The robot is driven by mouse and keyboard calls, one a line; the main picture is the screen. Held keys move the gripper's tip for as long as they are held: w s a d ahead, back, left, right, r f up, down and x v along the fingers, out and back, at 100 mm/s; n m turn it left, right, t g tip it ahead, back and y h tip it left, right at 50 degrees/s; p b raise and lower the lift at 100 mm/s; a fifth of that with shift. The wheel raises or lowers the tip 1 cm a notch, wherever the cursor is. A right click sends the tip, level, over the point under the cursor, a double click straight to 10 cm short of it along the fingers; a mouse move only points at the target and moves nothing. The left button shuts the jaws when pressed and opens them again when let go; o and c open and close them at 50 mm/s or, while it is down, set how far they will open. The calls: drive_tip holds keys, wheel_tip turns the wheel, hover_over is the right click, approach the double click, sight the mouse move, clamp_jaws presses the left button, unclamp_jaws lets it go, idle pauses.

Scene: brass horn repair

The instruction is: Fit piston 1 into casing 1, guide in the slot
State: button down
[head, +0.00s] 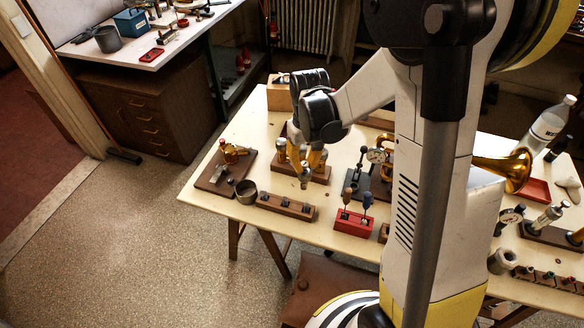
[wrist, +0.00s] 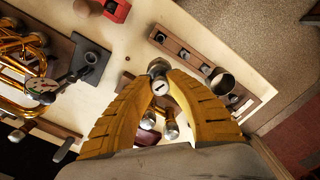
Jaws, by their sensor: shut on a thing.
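My gripper (head: 312,162) is above the worktable with its yellow fingers pointing down. In the wrist view the fingers (wrist: 160,78) are shut on a small silver piston (wrist: 158,67), whose round end with a dark slot faces the camera. The piston also shows below the fingers in the head view (head: 304,179). Brass and silver casings (head: 282,151) stand on a brown board (head: 321,177) just behind the gripper. In the wrist view, casing tops (wrist: 171,131) show between the fingers, partly hidden. I cannot tell which is casing 1, nor see its slot.
A wooden block with several dark sockets (head: 286,206) lies at the table's front edge beside a grey cup (head: 246,191). A red tool stand (head: 352,222), a dial gauge (head: 376,155) and a small board with brass parts (head: 225,171) stand around. Bare tabletop lies between them.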

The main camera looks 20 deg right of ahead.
drive_tip(key=s+d+r+n+p, duration=0.1)
drive_tip(key=s+d+p, duration=0.2)
drive_tip(key=d, duration=0.7)
drive_tip(key=s+d+r+n+p, duration=0.1)
drive_tip(key=s+d+r+p, duration=0.1)
drive_tip(key=d, duration=0.8)
drive_tip(key=s+d+r+n+p, duration=0.2)
drive_tip(key=d+p, duration=0.3)
drive_tip(key=d, duration=0.4)
drive_tip(key=shift+s+d+r, duration=0.2)
drive_tip(key=shift+s+d, duration=0.2)
drive_tip(key=shift+s, duration=0.4)
drive_tip(key=shift+b, duration=0.6)
drive_tip(key=shift+f, duration=0.1)
wheel_tip(320, 180, down, 7)
drive_tip(key=b, duration=0.6)
idle(1.1)
drive_tip(key=c, duration=1.3)
unclamp_jaws()
drive_tip(key=shift+r, duration=0.25)
drive_tip(key=shift+c, duration=0.2)
drive_tip(key=shift+r, duration=0.1)
